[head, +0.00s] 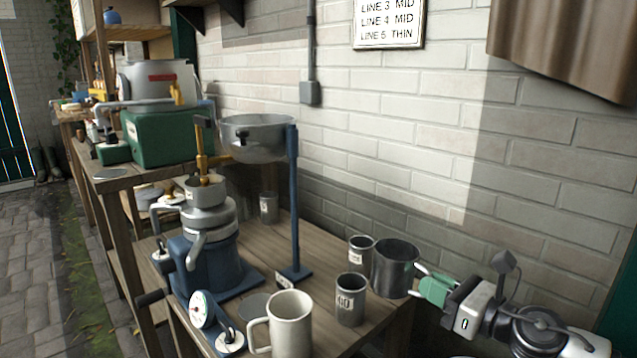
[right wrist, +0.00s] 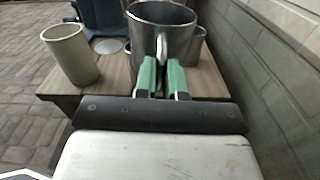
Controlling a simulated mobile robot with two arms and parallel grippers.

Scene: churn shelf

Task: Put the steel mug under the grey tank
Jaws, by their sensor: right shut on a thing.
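The steel mug (head: 395,266) is a dark, shiny, empty cup at the right end of the wooden bench. My right gripper (head: 425,289) has its green fingers shut on the mug's handle; the right wrist view shows the mug (right wrist: 165,38) upright between and beyond the fingers (right wrist: 162,78). I cannot tell whether its base touches the bench. A grey tank (head: 150,84) with a red label and yellow tap stands far back above a green base (head: 165,135). My left gripper is out of view.
A cream mug (head: 291,325) and a labelled grey cup (head: 350,303) stand left of the steel mug. Another grey cup (head: 360,250) is close behind it. A blue machine (head: 215,265) and the blue post (head: 293,200) stand on the bench (head: 325,248). A brick wall (head: 450,160) runs behind.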

